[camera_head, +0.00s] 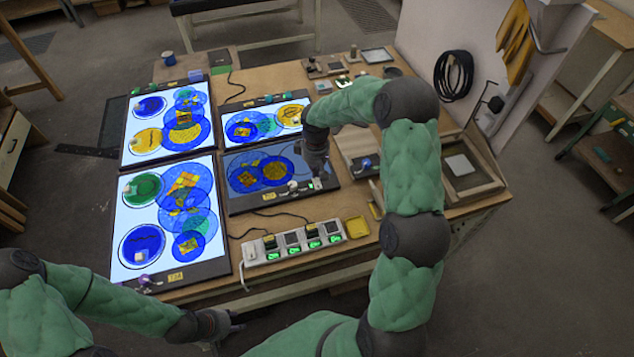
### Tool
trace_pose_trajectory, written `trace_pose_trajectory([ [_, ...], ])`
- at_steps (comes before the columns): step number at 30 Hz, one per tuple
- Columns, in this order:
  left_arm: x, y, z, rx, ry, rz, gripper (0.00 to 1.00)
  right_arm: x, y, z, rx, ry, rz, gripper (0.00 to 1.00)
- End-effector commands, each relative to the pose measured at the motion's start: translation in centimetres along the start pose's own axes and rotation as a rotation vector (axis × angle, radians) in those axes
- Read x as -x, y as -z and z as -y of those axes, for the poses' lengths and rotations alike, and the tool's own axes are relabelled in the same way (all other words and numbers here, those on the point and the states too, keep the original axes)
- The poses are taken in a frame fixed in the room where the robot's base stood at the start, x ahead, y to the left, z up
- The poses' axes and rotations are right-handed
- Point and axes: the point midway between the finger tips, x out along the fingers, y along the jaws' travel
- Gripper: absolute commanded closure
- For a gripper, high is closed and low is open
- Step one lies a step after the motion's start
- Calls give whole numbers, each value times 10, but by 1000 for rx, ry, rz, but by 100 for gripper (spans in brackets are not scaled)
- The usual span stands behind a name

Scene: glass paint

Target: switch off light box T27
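Four light boxes lie on the table, and their small yellow labels are too small to read, so I cannot tell which is T27. The front right box (333,165) has a dark, unlit panel with blue and yellow discs. The back left box (133,117), front left box (122,215) and back right box (226,114) glow white. My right gripper (318,183) points down at the front right corner of the dark box, beside small knobs; its fingers are too small to read. My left gripper (236,324) is low, in front of the table's front edge.
A power strip (290,245) with green-lit switches lies along the table's front, with cables running near it. A yellow dish (357,228) sits right of it. A wooden frame (470,172) is at the right edge, below an upright panel (455,35).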

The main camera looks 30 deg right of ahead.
Motion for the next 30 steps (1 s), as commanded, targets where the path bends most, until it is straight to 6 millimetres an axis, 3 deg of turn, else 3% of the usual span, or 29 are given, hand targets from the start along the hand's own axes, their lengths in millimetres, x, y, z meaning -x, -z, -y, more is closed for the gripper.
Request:
trace_pose_trajectory([
  [30,-7,0,3,0,0,0,60,-12,0,0,0,0,0,100],
])
